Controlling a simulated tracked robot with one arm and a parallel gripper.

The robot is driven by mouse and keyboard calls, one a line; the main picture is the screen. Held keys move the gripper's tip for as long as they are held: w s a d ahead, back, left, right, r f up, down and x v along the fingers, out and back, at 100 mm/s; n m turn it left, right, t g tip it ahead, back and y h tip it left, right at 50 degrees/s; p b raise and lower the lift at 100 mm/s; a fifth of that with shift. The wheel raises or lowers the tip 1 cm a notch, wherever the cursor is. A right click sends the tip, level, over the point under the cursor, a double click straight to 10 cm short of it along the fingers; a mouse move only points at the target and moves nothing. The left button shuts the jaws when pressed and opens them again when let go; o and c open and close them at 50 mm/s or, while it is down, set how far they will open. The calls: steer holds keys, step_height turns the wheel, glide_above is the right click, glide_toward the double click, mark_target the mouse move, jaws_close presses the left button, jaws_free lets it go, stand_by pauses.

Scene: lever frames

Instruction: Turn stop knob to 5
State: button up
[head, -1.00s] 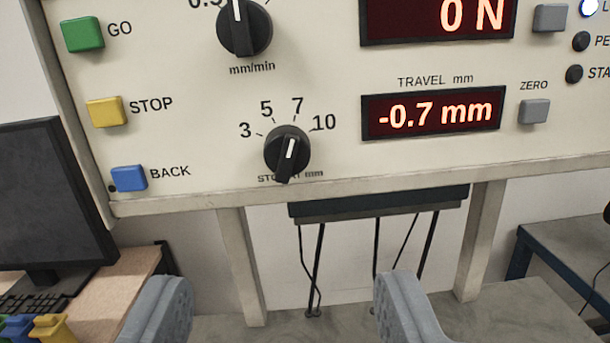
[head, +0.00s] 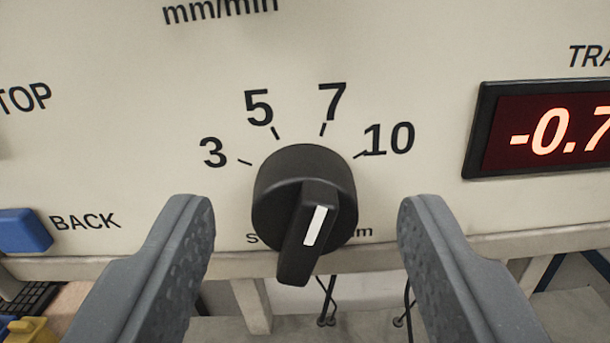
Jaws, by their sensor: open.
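The stop knob (head: 277,203) is a round black dial with a raised bar grip and a white line on it. It sits on the cream panel (head: 130,150) with the marks 3, 5 (head: 258,107), 7 and 10 around its top. The bar runs from upper right to lower left; its white line leans towards the side between 7 and 10. The label under the knob is mostly hidden by it. My gripper (head: 305,215) is open, one finger on each side of the knob, with a gap on both sides and no contact visible.
The blue BACK button (head: 24,231) is left of my left finger. The red travel display (head: 550,130) is at the right, cut off by the edge.

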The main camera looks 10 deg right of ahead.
steer(key=shift+w+d, duration=0.1)
steer(key=shift+w, duration=0.35)
steer(key=c, duration=1)
